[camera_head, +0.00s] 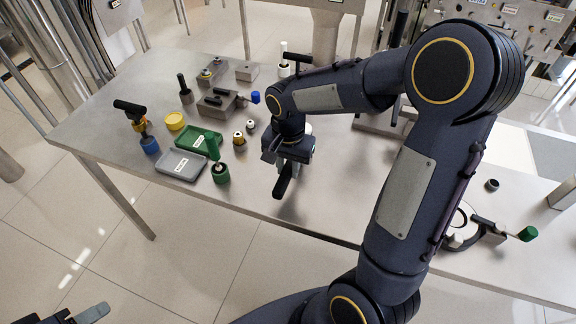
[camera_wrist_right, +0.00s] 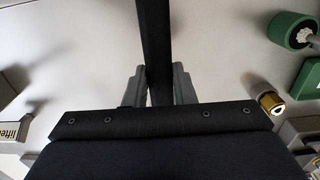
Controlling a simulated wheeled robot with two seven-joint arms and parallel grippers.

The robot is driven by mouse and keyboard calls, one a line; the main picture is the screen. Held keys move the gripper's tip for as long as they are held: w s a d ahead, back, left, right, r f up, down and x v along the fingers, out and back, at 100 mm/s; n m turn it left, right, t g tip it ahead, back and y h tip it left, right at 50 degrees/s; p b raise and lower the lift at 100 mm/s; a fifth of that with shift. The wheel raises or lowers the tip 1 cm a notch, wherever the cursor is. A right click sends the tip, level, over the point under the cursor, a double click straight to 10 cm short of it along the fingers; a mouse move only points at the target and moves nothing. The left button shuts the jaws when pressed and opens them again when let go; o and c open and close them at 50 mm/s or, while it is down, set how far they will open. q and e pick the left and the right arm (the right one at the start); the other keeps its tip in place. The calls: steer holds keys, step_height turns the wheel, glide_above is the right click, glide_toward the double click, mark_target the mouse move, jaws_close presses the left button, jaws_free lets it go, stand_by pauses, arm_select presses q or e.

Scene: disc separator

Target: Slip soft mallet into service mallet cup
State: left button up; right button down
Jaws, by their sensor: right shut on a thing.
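My right gripper (camera_head: 287,166) is over the front part of the table, shut on a long dark bar (camera_head: 285,181), which looks like the soft mallet's handle. In the right wrist view the bar (camera_wrist_right: 154,40) runs between the two grey fingers (camera_wrist_right: 157,85); the mallet's head cannot be made out. A small dark open cup (camera_head: 492,185) stands on the right of the table, apart from the gripper. I cannot tell whether it is the service mallet cup. My left gripper (camera_head: 82,316) shows only partly at the bottom left, away from the table.
Left of the right gripper stand a green cup with a green handle (camera_head: 220,173), a grey tray (camera_head: 181,165), a green tray (camera_head: 190,137) and a blue cup (camera_head: 150,145) with a black-topped tool. A ring fixture (camera_head: 461,222) stands at right. My right arm hides the table's middle.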

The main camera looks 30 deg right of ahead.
steer(key=shift+f, duration=0.1)
steer(key=shift+f+b, duration=0.75)
steer(key=c, duration=1.1)
jaws_free()
steer(key=shift+s+a+b, duration=0.35)
steer(key=shift+s+a, duration=1.3)
steer(key=shift+a, duration=0.25)
steer(key=shift+s+a+b, duration=0.3)
steer(key=shift+s+a, duration=1.3)
steer(key=shift+a, duration=0.3)
steer(key=shift+r, duration=0.15)
step_height(320, 180, up, 4)
steer(key=p, duration=0.3)
